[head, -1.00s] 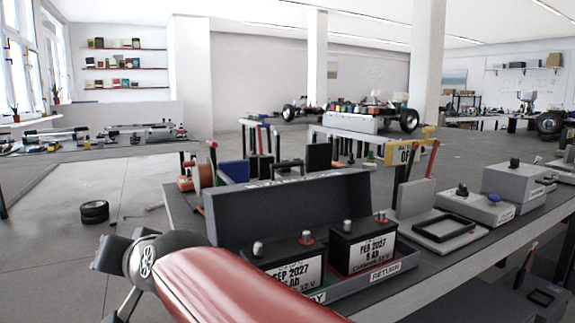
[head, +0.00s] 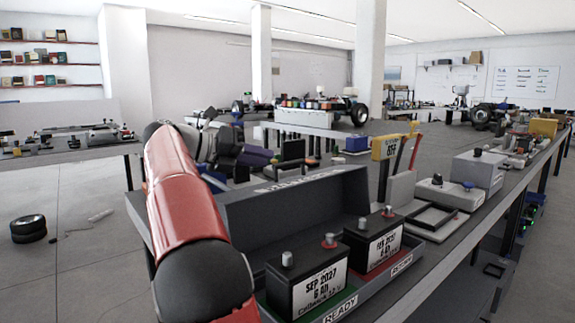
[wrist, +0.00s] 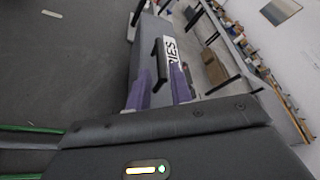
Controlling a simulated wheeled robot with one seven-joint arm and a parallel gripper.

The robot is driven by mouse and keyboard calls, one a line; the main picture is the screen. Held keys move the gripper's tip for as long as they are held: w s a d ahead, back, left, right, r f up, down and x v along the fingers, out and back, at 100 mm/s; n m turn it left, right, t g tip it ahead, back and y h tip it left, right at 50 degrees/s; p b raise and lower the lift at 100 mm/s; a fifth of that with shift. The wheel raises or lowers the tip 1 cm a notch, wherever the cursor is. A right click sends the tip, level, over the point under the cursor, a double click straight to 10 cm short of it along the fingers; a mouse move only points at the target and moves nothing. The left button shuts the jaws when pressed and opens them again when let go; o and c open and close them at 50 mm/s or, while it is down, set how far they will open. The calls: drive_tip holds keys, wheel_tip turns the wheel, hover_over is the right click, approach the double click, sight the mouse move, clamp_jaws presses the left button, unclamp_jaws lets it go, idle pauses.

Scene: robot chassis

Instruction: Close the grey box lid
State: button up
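The grey box (head: 385,285) stands on the workbench, with its lid (head: 295,205) raised upright along the back. Two black batteries (head: 308,285) (head: 372,245) stand inside it. In the wrist view the lid (wrist: 146,60) shows a white label ending in "RIES" and a black handle (wrist: 159,60). My gripper's purple fingers (wrist: 159,72) are apart, one on each side of the handle's near end in that view. I cannot tell if they touch the lid. In the head view my gripper is behind the lid, partly hidden by it.
A tyre (head: 28,228) lies on the floor at left. A chassis table (head: 305,118) stands behind. The bench's front edge runs close to the box.

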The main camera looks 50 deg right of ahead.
sight(289, 165)
drive_tip(key=x, duration=0.8)
drive_tip(key=shift+s+a+f, duration=0.1)
drive_tip(key=shift+a+f, duration=0.05)
clamp_jaws()
